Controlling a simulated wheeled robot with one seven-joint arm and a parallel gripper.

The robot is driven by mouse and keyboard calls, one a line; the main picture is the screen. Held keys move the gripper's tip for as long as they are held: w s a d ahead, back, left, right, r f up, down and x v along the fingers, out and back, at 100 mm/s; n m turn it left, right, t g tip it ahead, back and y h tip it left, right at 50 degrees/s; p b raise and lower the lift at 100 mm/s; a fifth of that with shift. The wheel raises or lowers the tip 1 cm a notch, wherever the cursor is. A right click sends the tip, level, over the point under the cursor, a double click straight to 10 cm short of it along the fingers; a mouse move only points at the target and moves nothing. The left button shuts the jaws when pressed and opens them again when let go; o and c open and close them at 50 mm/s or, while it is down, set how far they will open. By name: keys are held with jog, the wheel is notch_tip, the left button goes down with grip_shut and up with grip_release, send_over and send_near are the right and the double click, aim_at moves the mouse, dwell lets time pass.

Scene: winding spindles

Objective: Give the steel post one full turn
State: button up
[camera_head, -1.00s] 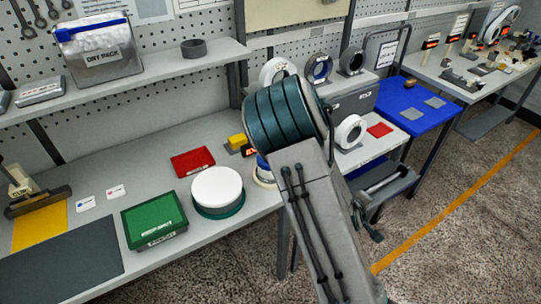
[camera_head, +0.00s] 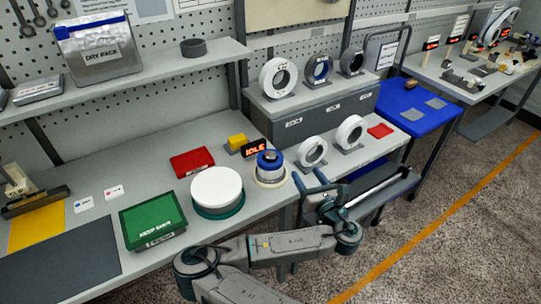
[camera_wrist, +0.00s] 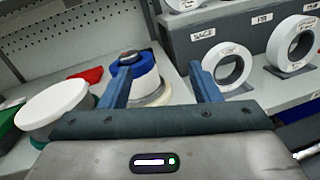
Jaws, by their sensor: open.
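A winding spindle stands near the bench's front edge. It has a blue ring (camera_head: 269,162), a pale body and a wide cream base. A small steel post (camera_head: 270,155) shows at its top. In the wrist view the post (camera_wrist: 129,56) and blue ring (camera_wrist: 135,66) are just beyond my left finger, which hides part of the spindle. My gripper (camera_head: 308,176) is open and empty, to the right of the spindle and apart from it in the head view. Its two blue fingers (camera_wrist: 160,72) point forward in the wrist view.
An IDLE display (camera_head: 256,149) and yellow block (camera_head: 237,141) stand behind the spindle. A white-topped round drum (camera_head: 216,187) is to its left. White rolls (camera_head: 313,150) on stands are to the right.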

aim_at(270, 154)
jog(key=w+a+n+y+p, duration=0.1)
jog(key=w+a, duration=0.2)
jog(key=w+a+n+g+p, duration=0.1)
jog(key=w+a, duration=0.2)
jog(key=a, duration=0.1)
jog(key=w+a+n+y+p, duration=0.1)
jog(key=w+a, duration=0.3)
jog(key=shift+a+f+n+g+y, duration=0.2)
jog(key=shift+f+n+g+y, duration=0.1)
jog(key=shift+n+g, duration=0.1)
jog(key=c, duration=1)
